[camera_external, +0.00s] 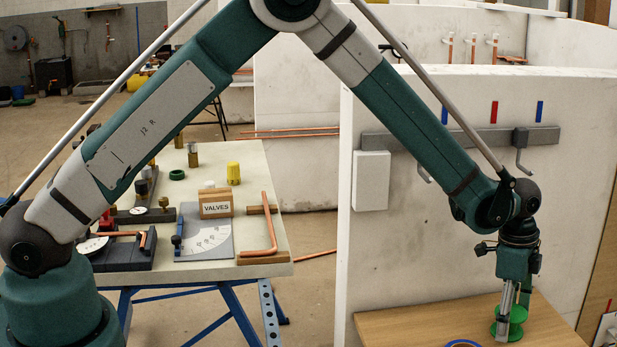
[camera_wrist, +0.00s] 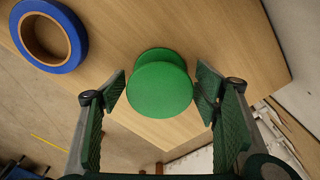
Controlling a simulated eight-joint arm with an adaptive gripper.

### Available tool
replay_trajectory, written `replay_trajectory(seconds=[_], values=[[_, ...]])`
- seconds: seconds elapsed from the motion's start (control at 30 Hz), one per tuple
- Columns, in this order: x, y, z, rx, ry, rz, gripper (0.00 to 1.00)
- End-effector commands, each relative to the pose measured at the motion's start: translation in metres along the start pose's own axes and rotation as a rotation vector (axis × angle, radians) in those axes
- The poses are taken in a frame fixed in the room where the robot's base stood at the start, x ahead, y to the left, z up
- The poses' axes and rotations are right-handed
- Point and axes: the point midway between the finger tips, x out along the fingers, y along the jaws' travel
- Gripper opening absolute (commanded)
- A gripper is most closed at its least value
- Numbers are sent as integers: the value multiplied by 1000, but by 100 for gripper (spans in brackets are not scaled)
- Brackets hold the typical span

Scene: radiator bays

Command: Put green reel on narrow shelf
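The green reel (camera_external: 516,318) stands on a light wooden surface (camera_external: 420,325) at the lower right of the external view. In the wrist view the reel (camera_wrist: 160,92) sits between my two fingers, with its round top facing the camera. My gripper (camera_external: 508,308) points down over it. The wrist view shows my gripper (camera_wrist: 161,90) open, one finger on each side, with small gaps between the pads and the reel. I cannot tell which thing is the narrow shelf; a thin grey rail (camera_external: 395,140) runs along the white wall behind.
A blue tape roll (camera_wrist: 72,48) lies on the wooden surface near the reel. The white wall (camera_external: 400,270) rises behind it, with a white box (camera_external: 371,181) and hooks. A workbench (camera_external: 260,175) with valves and gauges stands left. The wood around the reel is otherwise mostly clear.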

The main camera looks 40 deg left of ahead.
Motion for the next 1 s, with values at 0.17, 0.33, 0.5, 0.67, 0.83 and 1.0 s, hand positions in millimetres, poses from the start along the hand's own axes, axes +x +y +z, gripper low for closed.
replay_trajectory(seconds=[0.17, 0.33, 0.5, 0.67, 0.83, 1.0], values=[[0, 0, 0, 0, 0, 0, 61], [-1, 0, 0, 0, 0, 0, 61], [-6, 0, 0, 0, 0, 0, 61], [-20, 0, 0, 0, 0, 0, 61], [-42, 0, 0, 0, 0, 0, 61], [-68, 0, 0, 0, 0, 0, 61]])
